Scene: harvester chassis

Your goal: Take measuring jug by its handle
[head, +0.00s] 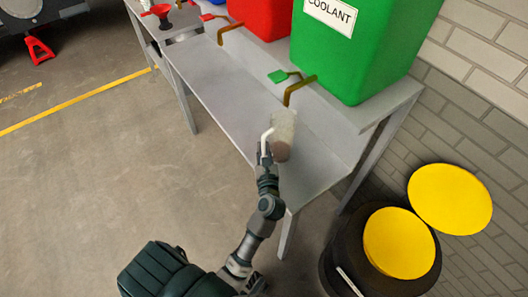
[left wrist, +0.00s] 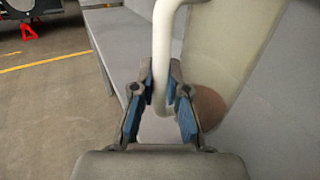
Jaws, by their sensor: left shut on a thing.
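The measuring jug (head: 284,132) is a translucent pale vessel with a white handle (head: 267,136) on its left side. It stands at the bench's lower shelf, below the green coolant container. My left gripper (head: 265,158) reaches it from the front and is shut on the handle. In the left wrist view the two fingers (left wrist: 165,88) close around the lower part of the white handle (left wrist: 163,50), with the jug's wall (left wrist: 218,50) just behind to the right. A brownish round patch shows at the jug's lower part. My right gripper is not in view.
A green coolant container (head: 345,60) and a red one (head: 262,15) stand on the grey bench (head: 225,80), with taps over the lower shelf. A black drum (head: 345,262) with yellow discs is at the right by the brick wall.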

